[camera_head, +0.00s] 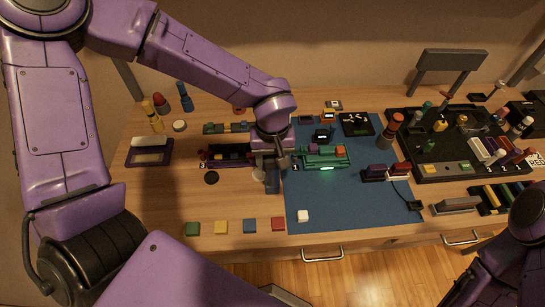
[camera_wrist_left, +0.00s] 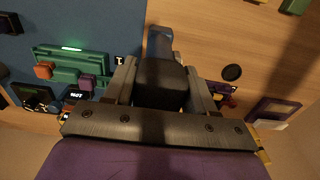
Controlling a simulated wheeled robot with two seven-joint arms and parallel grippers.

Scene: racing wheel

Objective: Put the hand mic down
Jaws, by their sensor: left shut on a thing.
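The hand mic (camera_wrist_left: 160,48) is a dark, chunky body with a slimmer blue-grey end. My left gripper (camera_wrist_left: 162,85) is shut on its dark body, one finger on each side, in the left wrist view. In the head view my left gripper (camera_head: 268,160) is over the middle of the table, and the mic's grey-blue end (camera_head: 272,184) shows below it, beside the left edge of the blue mat (camera_head: 330,208). I cannot tell whether the mic touches the table. My right arm shows at the lower right, but its gripper is out of view.
A green block device (camera_head: 322,160) stands just right of the gripper, and a dark purple device (camera_head: 228,157) just left. A black disc (camera_head: 211,177) lies nearby. Coloured squares (camera_head: 250,226) line the front. A black tray (camera_head: 455,170) of parts fills the right. Bare wood is clear at front left.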

